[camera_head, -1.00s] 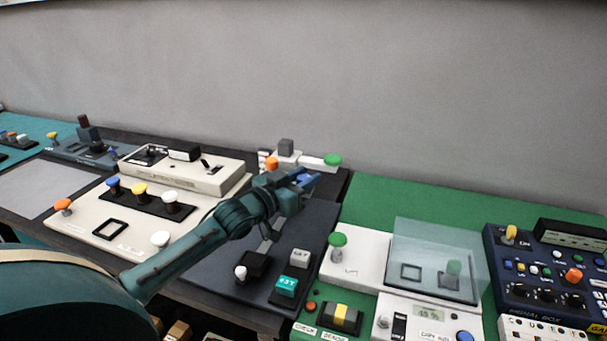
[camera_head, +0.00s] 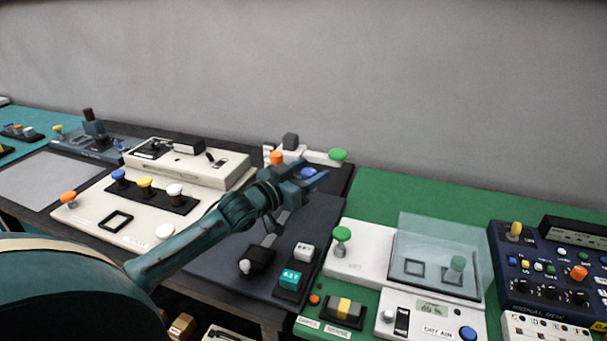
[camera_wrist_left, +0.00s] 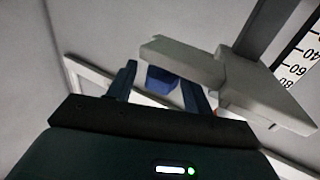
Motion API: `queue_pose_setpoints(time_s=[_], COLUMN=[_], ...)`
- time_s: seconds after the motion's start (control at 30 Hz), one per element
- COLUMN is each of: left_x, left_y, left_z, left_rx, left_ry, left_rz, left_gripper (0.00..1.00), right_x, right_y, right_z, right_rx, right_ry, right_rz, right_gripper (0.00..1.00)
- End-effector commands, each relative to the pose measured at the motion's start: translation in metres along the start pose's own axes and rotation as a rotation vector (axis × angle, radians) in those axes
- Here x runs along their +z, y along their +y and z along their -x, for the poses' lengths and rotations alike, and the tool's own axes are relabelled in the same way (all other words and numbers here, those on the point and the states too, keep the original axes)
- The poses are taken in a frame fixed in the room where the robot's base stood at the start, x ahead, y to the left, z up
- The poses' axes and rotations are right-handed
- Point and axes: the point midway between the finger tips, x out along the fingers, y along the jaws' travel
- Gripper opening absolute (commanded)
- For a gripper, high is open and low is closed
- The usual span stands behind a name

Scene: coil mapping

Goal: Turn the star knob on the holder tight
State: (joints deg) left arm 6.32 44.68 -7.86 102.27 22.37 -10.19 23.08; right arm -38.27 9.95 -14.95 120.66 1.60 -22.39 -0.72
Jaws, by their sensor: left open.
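The holder (camera_head: 318,157) is a light grey fixture at the back of the dark board, with a grey block on top. A blue knob (camera_head: 308,173), which looks like the star knob, shows at my left gripper (camera_head: 316,180). In the left wrist view the blue knob (camera_wrist_left: 160,79) lies between the two fingers of my open left gripper (camera_wrist_left: 160,92), under a light grey arm of the holder (camera_wrist_left: 185,62). I cannot tell whether the fingers touch it. Its lower part and star shape are not clear. My right gripper is not in view.
A green knob (camera_head: 338,154) and an orange knob (camera_head: 276,158) stand close beside my left gripper. A beige device (camera_head: 190,165) lies to the left. A printed scale (camera_wrist_left: 305,55) is near the wrist.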

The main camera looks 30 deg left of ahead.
Motion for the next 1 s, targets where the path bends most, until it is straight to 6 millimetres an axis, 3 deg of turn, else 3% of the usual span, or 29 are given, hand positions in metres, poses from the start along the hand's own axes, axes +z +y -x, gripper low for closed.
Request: queue_pose_setpoints(time_s=[0.17, 0.7, 1.0], left_x=[0.002, 0.002, 0.000], left_y=[0.000, 0.000, 0.000], left_z=[0.012, 0.098, 0.127], left_rx=[0.000, 0.000, 0.000], left_ry=[-0.002, -0.003, -0.001], left_rz=[0.001, 0.000, 0.000], left_gripper=[0.51, 0.51, 0.51], right_x=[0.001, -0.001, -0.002], right_y=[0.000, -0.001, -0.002], right_z=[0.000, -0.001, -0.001], right_rx=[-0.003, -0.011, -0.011], right_ry=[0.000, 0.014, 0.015], right_rz=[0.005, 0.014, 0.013], right_gripper=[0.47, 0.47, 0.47])
